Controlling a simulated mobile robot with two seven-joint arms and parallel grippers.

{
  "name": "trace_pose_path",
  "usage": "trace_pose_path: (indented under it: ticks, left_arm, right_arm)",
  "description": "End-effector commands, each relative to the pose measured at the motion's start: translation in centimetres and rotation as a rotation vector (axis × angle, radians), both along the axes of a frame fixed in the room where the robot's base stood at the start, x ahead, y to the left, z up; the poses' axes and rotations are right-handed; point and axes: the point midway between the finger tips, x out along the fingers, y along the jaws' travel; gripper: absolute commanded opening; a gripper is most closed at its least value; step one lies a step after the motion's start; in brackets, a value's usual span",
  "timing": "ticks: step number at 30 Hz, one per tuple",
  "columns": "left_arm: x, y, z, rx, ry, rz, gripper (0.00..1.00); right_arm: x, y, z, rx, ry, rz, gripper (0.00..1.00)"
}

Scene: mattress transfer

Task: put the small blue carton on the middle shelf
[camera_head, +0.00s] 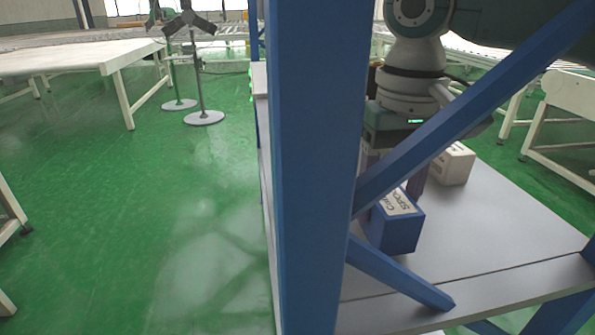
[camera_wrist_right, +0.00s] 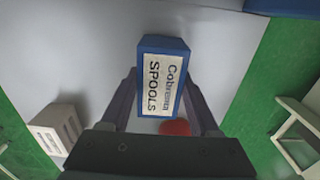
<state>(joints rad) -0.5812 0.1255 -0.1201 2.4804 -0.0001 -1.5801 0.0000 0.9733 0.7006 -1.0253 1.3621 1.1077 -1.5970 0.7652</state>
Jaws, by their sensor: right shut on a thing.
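The small blue carton (camera_head: 397,236), with a white label on top, is at the grey shelf board (camera_head: 485,225) in the head view. My right gripper (camera_head: 394,184) comes down from above and is shut on it, a finger on each side. In the right wrist view the carton (camera_wrist_right: 163,45) sits between the fingers of my right gripper (camera_wrist_right: 160,86), and its label reads SPOOLS. I cannot tell whether the carton touches the board. A blue brace hides part of the gripper and carton in the head view. My left gripper is not in view.
A thick blue post (camera_head: 315,160) and a slanting blue brace (camera_head: 465,118) stand in front of the arm. A white box (camera_head: 454,165) stands behind the carton. A red thing (camera_wrist_right: 175,128) shows near the palm. The board is clear to the right of the carton.

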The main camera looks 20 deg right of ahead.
Motion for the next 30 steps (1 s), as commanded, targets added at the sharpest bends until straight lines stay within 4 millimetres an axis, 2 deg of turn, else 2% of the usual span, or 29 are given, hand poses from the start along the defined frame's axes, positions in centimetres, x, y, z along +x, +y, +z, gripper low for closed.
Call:
trace_pose_path:
  ticks: [2,13,14,21,30]
  left_arm:
    - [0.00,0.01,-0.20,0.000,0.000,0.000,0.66]
    - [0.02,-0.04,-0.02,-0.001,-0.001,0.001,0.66]
    - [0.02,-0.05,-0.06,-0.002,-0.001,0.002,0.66]
    - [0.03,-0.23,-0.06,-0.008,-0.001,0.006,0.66]
    - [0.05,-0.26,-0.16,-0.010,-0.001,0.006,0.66]
  right_arm:
    - [-0.01,-0.03,-0.75,-0.001,0.000,-0.001,0.00]
    - [0.01,0.00,-1.01,0.000,-0.001,0.000,0.00]
    - [0.01,-0.01,-1.05,0.000,-0.001,0.000,0.64]
    - [0.02,-0.01,-1.03,0.000,-0.001,0.000,0.91]
    - [0.04,-0.04,-0.79,0.000,-0.002,0.000,0.92]
